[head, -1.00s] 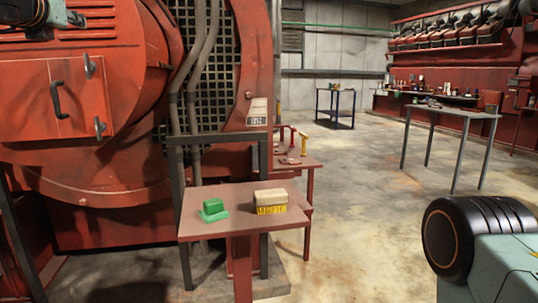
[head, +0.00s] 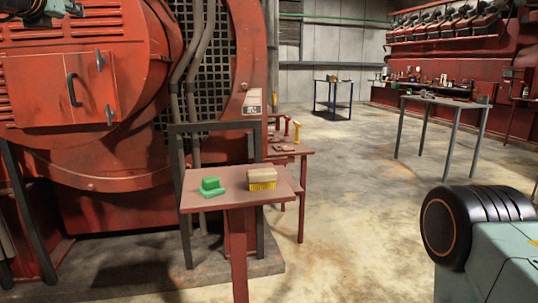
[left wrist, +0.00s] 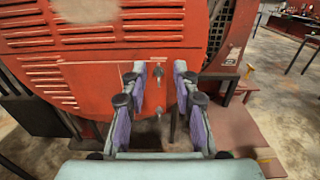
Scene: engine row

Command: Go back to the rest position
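My left gripper (head: 76,9) shows at the top left edge of the head view, in front of the red engine, and is partly cut off. In the left wrist view its two fingers with purple pads (left wrist: 168,88) stand wide apart with nothing between them. My right gripper is out of view; only a teal link and a dark round joint of my right arm show at the lower right of the head view.
A small table (head: 235,200) holds a green block (head: 211,187) and a yellow-bristled brush (head: 262,179). The red engine (head: 110,180) fills the left. A grey table (head: 445,99) stands farther right. The concrete floor (head: 350,190) between is open.

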